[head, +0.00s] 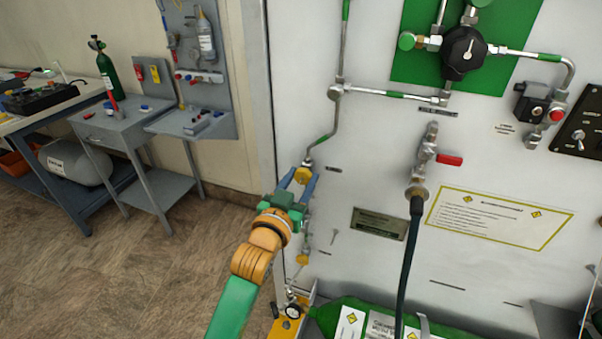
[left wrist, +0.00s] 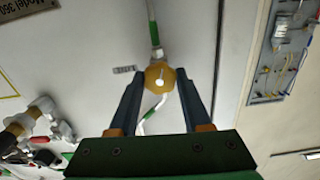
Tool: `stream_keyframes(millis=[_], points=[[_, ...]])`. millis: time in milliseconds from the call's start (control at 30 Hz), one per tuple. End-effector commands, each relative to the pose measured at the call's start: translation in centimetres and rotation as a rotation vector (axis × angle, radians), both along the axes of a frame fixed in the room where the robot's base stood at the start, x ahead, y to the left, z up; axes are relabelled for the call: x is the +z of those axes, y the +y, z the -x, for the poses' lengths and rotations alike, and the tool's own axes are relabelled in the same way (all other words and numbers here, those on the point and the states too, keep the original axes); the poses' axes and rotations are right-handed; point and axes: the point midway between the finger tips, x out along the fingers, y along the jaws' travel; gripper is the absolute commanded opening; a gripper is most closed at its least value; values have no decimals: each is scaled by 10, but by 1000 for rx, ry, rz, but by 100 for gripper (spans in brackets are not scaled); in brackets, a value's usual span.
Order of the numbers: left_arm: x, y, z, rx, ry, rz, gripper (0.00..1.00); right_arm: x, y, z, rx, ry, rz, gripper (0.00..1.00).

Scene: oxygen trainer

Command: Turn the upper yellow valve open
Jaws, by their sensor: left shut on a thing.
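The upper yellow valve (head: 302,173) is a round yellow knob on a thin pipe at the left part of the white panel. It also shows in the left wrist view (left wrist: 159,74), with a pale stem at its middle. My left gripper (head: 299,180) reaches up to it from below, its two blue fingers on either side of the knob and shut on it. The fingers hide part of the knob's sides. A lower yellow valve (head: 302,260) is on the same pipe run, below my gripper. My right gripper is not in view.
A valve with a red handle (head: 449,160) and a black hose (head: 410,260) are to the right. A green cylinder (head: 440,329) lies at the panel's foot. A grey side table (head: 125,122) stands at the left, with open floor between.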

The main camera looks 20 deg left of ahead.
Motion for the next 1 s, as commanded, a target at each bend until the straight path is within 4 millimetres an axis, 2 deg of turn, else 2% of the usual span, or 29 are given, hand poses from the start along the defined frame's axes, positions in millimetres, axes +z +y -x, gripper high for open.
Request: stream_keyframes(millis=[100, 400, 1000], points=[[0, 0, 0, 0, 10, 91, 0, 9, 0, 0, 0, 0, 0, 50], [-1, 0, 0, 0, 16, 256, 0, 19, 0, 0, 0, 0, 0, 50], [-2, 0, 0, -1, 16, 334, 0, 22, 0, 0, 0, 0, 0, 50]])
